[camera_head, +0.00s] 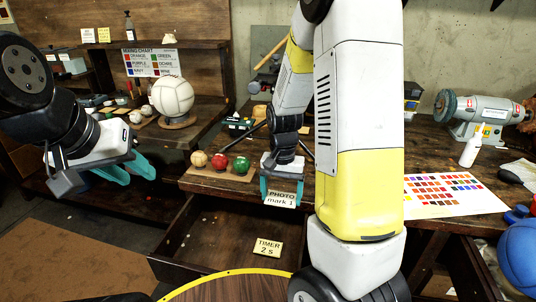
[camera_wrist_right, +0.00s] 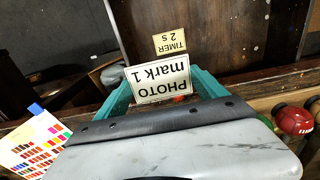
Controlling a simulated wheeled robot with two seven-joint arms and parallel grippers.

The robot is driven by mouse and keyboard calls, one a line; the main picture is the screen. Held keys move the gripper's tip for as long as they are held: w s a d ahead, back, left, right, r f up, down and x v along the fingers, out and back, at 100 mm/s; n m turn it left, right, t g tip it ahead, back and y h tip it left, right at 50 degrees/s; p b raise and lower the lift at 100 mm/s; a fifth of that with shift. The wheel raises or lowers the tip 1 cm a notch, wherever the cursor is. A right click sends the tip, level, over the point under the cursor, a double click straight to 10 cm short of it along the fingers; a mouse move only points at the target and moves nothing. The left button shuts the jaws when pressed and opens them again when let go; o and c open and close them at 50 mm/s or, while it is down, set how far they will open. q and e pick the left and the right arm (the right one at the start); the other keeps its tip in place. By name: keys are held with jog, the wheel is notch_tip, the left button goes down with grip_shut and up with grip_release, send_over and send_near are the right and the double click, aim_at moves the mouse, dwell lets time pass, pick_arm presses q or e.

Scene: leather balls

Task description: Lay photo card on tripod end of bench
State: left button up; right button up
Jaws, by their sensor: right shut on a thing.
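The photo card (camera_head: 283,199), a pale card reading "PHOTO mark 1", is held between the teal fingers of my right gripper (camera_head: 281,190) near the front edge of the bench (camera_head: 225,195). In the right wrist view the card (camera_wrist_right: 158,80) sits between both fingertips, with its print upside down. Dark, thin legs that look like a tripod's (camera_head: 307,150) show behind my right arm; the arm hides much of that area. My left gripper (camera_head: 130,173) is open and empty at the left, apart from the bench things.
An open drawer (camera_head: 190,240) below holds a "TIMER 2 s" card (camera_head: 268,247). A beige, a red (camera_head: 221,161) and a green ball stand on a board left of my right gripper. A colour chart (camera_head: 450,192) and a grinder (camera_head: 480,115) are at right.

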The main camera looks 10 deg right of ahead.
jog(key=w+d, duration=0.3)
jog(key=w+d+f, duration=0.1)
jog(key=w+d, duration=0.6)
jog(key=d, duration=0.1)
jog(key=shift+w+d+f, duration=0.2)
jog(key=shift+w+f, duration=0.05)
jog(key=shift+w, duration=0.05)
jog(key=shift+f, duration=1.75)
jog(key=shift+f, duration=0.15)
jog(key=o, duration=1)
jog(key=shift+o, duration=0.2)
notch_tip(320, 180, up, 12)
notch_tip(320, 180, up, 14)
jog(key=f+n+t+y, duration=0.1)
jog(key=n+t+y, duration=0.1)
jog(key=n+t, duration=0.1)
send_over(290, 199)
jog(key=s+a+r+n+t, duration=0.1)
jog(key=s+a, duration=0.1)
jog(key=s, duration=0.4)
jog(key=s+a+r+n+t, duration=0.1)
jog(key=s+a+r+t, duration=0.1)
jog(key=s, duration=0.4)
jog(key=shift+s+a+n, duration=0.4)
jog(key=shift+a, duration=0.4)
